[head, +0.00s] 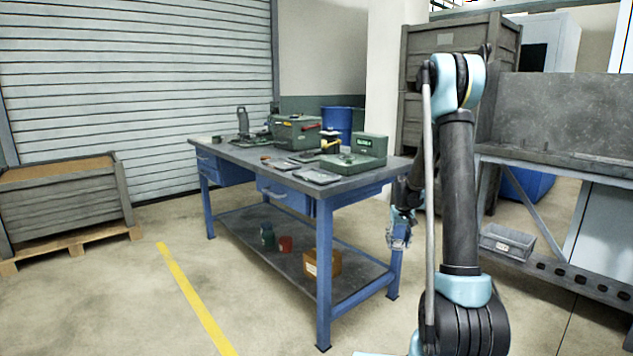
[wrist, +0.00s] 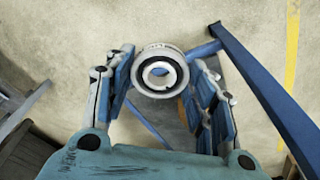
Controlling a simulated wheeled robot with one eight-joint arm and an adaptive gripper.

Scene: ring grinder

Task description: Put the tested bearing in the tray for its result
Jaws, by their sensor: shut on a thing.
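A grey metal ring-shaped bearing (wrist: 183,76) with a dark inner ring and an open centre is held between the fingers of my gripper (wrist: 163,68) in the wrist view. In the head view my gripper (head: 399,236) hangs low in front of the workbench's right end, beside its blue leg. The bearing is too small to make out there. Flat grey trays (head: 317,177) lie on the bench top near its front edge. Any result marks on them cannot be read. A green tester-like machine (head: 360,157) stands at the bench's right end.
A rack with a grey bin (head: 507,241) stands at right.

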